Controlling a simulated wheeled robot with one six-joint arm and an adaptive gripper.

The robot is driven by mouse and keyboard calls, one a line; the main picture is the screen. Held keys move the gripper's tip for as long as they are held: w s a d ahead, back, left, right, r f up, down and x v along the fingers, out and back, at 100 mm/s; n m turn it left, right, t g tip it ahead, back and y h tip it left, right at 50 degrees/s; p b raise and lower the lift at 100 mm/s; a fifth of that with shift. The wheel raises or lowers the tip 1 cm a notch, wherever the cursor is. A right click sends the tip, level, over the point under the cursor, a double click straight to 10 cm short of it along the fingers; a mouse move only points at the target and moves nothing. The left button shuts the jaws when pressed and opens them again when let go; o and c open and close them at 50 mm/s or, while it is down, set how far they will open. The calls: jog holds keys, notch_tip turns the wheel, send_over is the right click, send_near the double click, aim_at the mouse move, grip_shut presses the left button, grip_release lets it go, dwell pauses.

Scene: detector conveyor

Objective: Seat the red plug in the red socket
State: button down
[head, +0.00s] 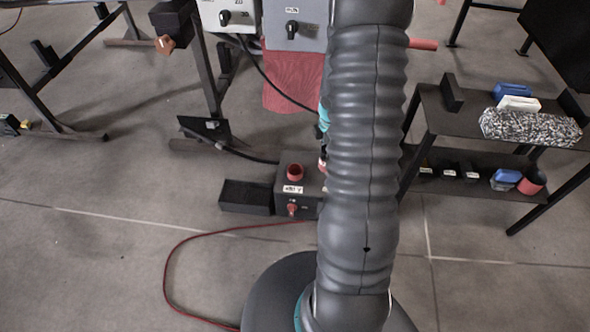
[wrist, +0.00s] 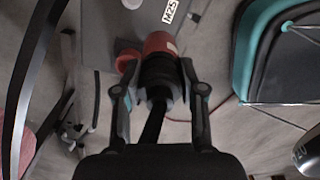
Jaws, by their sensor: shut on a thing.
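In the wrist view my gripper (wrist: 158,66) is shut on the black body of the red plug (wrist: 160,43), with its fingers on either side. A red collar shows at the plug's far end, and a black cable trails toward the camera. A second round red part (wrist: 127,60) sits just left of the plug, by the left finger. I cannot tell whether the plug's tip is in a socket. In the head view a red ring-shaped socket (head: 295,171) is on top of a grey box (head: 284,184) with a white label. My arm hides the gripper there.
A black open bin (head: 246,197) stands left of the box. A red cable (head: 172,262) curves over the floor. A dark table (head: 437,112) with blue items and a speckled bundle stands at right. Grey panels (head: 293,24) stand behind. Left floor is mostly clear.

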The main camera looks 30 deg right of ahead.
jog(key=shift+w+a+f+b, duration=0.4)
jog(key=shift+w+a+f, duration=0.7)
jog(key=shift+w+f, duration=0.55)
jog(key=shift+w+a+f+b, duration=0.4)
jog(key=shift+w+a+f, duration=0.9)
jog(key=shift+f, duration=0.65)
jog(key=shift+w+a+f+b, duration=0.4)
jog(key=shift+w+a+f, duration=0.55)
jog(key=shift+w+f, duration=0.75)
jog(key=shift+s+f, duration=0.1)
jog(key=shift+f, duration=0.05)
jog(key=shift+f, duration=0.15)
jog(key=c, duration=0.7)
grip_release()
